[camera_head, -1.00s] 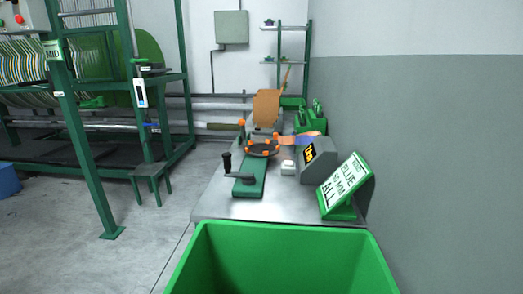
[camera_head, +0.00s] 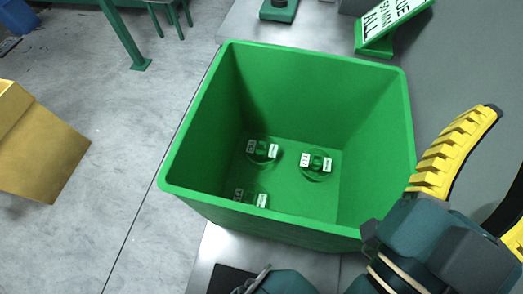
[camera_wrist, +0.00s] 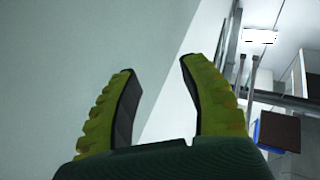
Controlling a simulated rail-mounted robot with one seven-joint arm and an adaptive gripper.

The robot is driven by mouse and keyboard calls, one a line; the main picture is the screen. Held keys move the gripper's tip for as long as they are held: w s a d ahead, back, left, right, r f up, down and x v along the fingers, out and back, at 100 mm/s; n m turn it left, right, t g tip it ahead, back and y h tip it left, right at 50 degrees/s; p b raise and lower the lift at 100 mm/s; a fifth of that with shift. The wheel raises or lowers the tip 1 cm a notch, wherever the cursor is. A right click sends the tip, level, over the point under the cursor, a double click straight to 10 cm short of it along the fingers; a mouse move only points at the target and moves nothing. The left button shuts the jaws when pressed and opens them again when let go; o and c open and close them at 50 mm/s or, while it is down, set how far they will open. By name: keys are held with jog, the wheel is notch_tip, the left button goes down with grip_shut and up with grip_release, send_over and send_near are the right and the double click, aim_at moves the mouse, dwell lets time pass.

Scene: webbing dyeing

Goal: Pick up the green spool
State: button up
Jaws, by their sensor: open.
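Three small green pieces with white labels, which look like spools, lie on the floor of a deep green bin (camera_head: 300,75) in the head view. One spool (camera_head: 262,150) is at the back left, one (camera_head: 317,162) at the right. The third spool (camera_head: 250,198) is at the front left, partly hidden by the near wall. My gripper (camera_head: 503,160) is at the right of the head view, outside the bin and apart from the spools. Its yellow fingers also show in the wrist view (camera_wrist: 158,67), spread apart with nothing between them. No spool shows in the wrist view.
The bin stands on a grey metal table (camera_head: 232,252), its high walls around the spools. A grey wall (camera_head: 470,70) rises close on the right. A green sign (camera_head: 385,25) stands behind the bin. A tan box (camera_head: 40,145) is at the left; the floor between is clear.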

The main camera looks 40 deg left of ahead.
jog(key=o, duration=0.6)
jog(key=shift+r, duration=0.1)
